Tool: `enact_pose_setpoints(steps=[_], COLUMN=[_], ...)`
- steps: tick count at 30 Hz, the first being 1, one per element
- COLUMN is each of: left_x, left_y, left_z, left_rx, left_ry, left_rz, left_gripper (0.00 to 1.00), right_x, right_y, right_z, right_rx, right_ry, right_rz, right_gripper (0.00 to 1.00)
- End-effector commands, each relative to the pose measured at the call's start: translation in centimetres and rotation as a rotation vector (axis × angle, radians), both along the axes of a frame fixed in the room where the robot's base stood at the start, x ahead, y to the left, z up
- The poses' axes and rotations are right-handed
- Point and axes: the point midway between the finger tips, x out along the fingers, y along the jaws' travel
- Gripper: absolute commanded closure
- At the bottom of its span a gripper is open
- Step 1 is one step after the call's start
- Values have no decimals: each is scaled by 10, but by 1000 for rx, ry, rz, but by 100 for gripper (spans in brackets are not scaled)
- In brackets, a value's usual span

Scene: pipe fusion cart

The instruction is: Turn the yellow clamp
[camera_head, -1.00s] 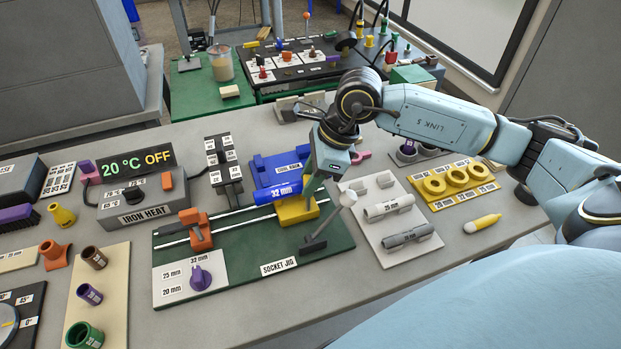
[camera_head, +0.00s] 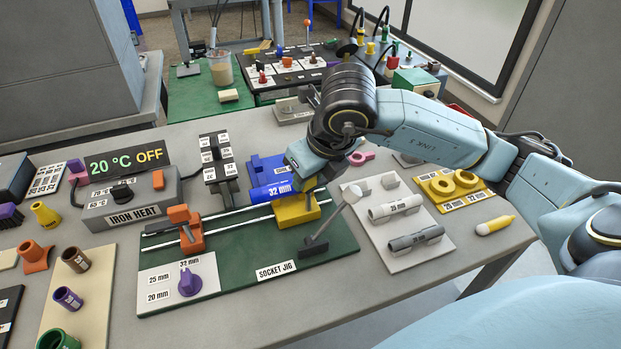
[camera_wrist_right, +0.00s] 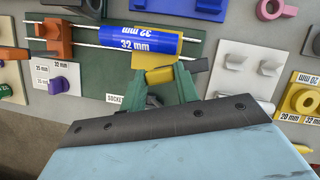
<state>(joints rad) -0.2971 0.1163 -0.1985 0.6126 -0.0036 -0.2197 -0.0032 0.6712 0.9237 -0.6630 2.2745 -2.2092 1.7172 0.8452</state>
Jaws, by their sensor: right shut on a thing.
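The yellow clamp (camera_head: 297,208) sits on the green socket jig (camera_head: 225,262), at the right end of its rails. It also shows in the right wrist view (camera_wrist_right: 158,75), between my green fingers. A blue 32 mm pipe (camera_head: 270,191) lies along the rails at the clamp, and its label shows in the wrist view (camera_wrist_right: 141,40). My right gripper (camera_wrist_right: 160,86) is shut on the clamp's yellow upper part. In the head view my right wrist hides most of the fingers. My left gripper is not in view.
An orange clamp (camera_head: 186,230) stands left on the rails, and a purple knob (camera_head: 189,283) is at the jig's front left. A pale board (camera_head: 390,222) holds grey fittings. The iron heat box (camera_head: 130,203) is left.

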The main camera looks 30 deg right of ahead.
Motion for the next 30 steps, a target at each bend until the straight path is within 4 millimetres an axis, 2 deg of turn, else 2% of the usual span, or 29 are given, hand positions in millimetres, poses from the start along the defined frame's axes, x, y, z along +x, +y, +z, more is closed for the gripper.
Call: enact_pose_setpoints(steps=[6, 15, 30], left_x=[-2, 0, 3], left_y=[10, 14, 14], left_z=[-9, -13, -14], left_rx=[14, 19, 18], left_ry=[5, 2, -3], left_rz=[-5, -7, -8], left_gripper=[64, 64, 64], right_x=[0, 0, 1], right_y=[2, 2, 2], right_z=[0, 1, 1], right_rx=[1, 1, 1], right_ry=[-3, -1, -1], right_rz=[-168, -318, -371], right_gripper=[92, 92, 92])
